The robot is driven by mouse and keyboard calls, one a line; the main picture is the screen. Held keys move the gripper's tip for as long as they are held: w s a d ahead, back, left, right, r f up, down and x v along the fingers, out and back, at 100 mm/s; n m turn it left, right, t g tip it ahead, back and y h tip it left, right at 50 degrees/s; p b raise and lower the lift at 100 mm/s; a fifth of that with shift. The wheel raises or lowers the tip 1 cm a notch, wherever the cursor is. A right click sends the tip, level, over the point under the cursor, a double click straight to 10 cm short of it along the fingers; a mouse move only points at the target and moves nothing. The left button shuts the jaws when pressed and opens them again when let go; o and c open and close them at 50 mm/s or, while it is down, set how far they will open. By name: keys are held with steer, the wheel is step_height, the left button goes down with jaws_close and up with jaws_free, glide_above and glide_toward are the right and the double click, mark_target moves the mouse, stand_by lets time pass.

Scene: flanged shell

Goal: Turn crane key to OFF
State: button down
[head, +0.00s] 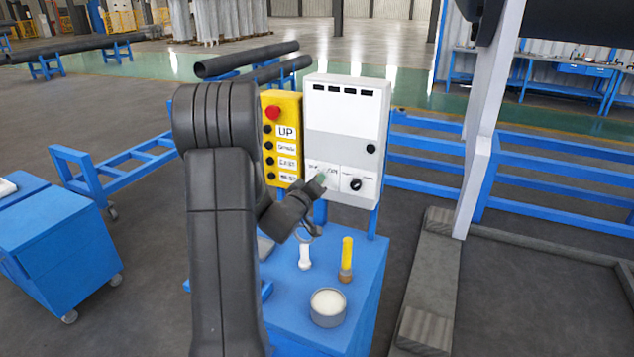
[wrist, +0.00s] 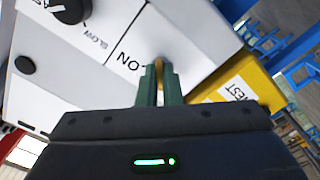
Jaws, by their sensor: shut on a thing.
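The crane control box (head: 345,125) is light grey and stands upright on a blue post. My gripper (head: 321,181) reaches its lower left part. In the wrist view, the green fingers of my gripper (wrist: 160,85) are shut on a small brass-coloured key (wrist: 159,66) at the box face. An "ON" label (wrist: 130,62) shows upside down beside the fingers. The OFF label cannot be made out. In the head view the key is hidden by my fingers. A black selector knob (head: 355,184) sits to the right of the key area and also shows in the wrist view (wrist: 70,8).
A yellow button panel (head: 283,150) with a red stop button (head: 273,113) adjoins the box on the left. Below, a blue cabinet (head: 285,285) holds a yellow-topped tool (head: 347,255), a white-handled item (head: 305,258) and a round tin (head: 327,307). Blue rails (head: 555,195) run at right.

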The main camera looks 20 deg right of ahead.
steer(key=c, duration=1.6)
jaws_free()
steer(key=shift+a, duration=0.15)
steer(key=b+v, duration=0.3)
steer(key=v, duration=1)
steer(key=shift+s+a, duration=0.15)
steer(key=shift+s, duration=0.15)
steer(key=shift+w, duration=0.1)
steer(key=p+x, duration=0.3)
steer(key=x, duration=1)
steer(key=shift+w+d, duration=0.2)
steer(key=shift+d, duration=0.05)
